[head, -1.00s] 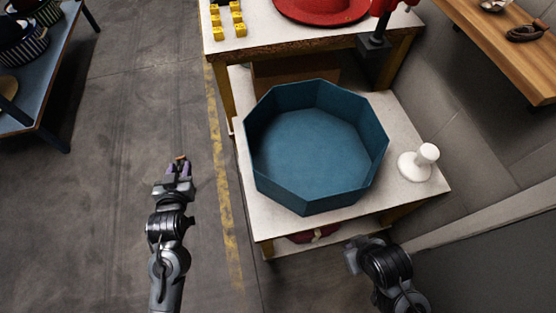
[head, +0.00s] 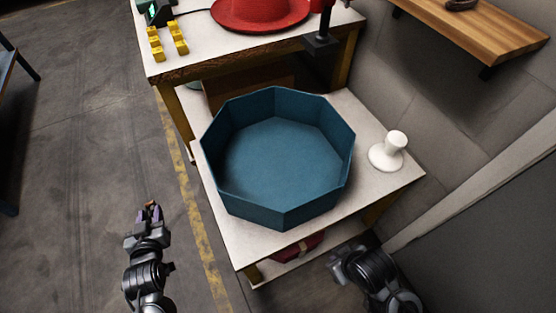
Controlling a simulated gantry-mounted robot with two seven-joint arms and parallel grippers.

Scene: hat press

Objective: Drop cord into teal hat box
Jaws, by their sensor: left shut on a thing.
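The teal hat box (head: 241,210) is an open, eight-sided tray-like box on a white-topped table; its inside looks empty. My left gripper (head: 148,213) is left of the table, above the floor, apart from the box. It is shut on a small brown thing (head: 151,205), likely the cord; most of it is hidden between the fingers. My right arm is at the lower right, in front of the table; its gripper (head: 342,268) is foreshortened and its fingers cannot be made out.
A white stand (head: 389,151) is right of the box. Behind are a red hat (head: 262,12) and several yellow blocks (head: 167,41) on a higher table. A dark coil (head: 461,4) is on a wooden shelf (head: 480,35). A dark red thing (head: 300,249) is on the lower shelf.

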